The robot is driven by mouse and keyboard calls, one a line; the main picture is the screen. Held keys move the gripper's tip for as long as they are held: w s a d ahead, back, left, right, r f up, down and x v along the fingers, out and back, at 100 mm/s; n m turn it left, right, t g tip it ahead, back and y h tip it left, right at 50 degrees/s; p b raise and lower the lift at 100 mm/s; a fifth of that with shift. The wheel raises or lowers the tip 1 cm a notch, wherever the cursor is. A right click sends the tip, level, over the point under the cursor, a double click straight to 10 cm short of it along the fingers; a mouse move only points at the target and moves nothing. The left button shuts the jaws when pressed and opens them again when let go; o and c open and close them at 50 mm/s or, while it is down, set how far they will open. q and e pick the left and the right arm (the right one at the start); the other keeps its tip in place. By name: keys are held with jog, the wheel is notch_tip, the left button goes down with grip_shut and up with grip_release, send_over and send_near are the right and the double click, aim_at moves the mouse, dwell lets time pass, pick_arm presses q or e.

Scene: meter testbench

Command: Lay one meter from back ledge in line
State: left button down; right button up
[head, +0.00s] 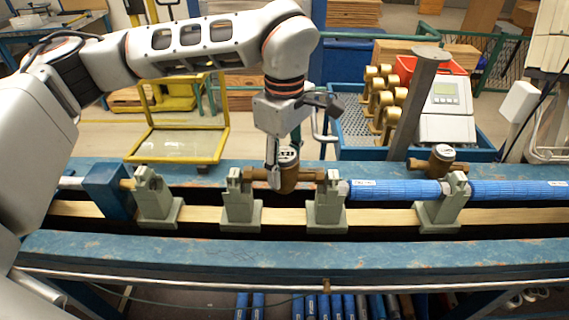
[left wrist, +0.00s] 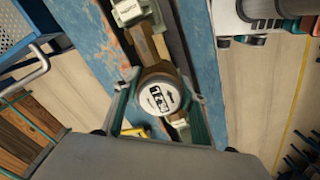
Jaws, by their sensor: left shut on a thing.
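My left gripper (head: 273,172) reaches down from above and is shut on a brass meter (head: 288,180) with a round white-faced dial. The meter is between the two middle grey-green supports, with its pipe ends level with their tops; I cannot tell whether it rests on them. In the left wrist view the meter (left wrist: 160,92) lies between the two fingers (left wrist: 163,112), dial toward the camera. A second brass meter (head: 442,160) sits on the blue back ledge (head: 365,170) at the right. My right gripper is not in view.
The left middle support (head: 240,205) and right middle support (head: 326,208) stand on a wooden rail. Blue pipe (head: 395,190) runs to the right. A blue crate (head: 358,140) with several brass meters stands behind. A yellow frame (head: 178,145) is behind left.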

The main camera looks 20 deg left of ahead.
pick_arm(q)
jog(key=shift+f, duration=0.1)
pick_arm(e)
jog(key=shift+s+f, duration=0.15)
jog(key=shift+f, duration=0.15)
pick_arm(q)
jog(key=shift+f, duration=0.2)
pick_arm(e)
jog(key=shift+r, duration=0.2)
pick_arm(q)
jog(key=shift+f, duration=0.15)
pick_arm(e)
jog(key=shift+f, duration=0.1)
pick_arm(q)
jog(key=shift+f+b, duration=0.85)
jog(key=shift+f, duration=0.35)
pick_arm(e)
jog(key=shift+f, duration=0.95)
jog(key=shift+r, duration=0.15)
pick_arm(q)
jog(key=shift+f, duration=0.2)
jog(key=shift+f, duration=0.15)
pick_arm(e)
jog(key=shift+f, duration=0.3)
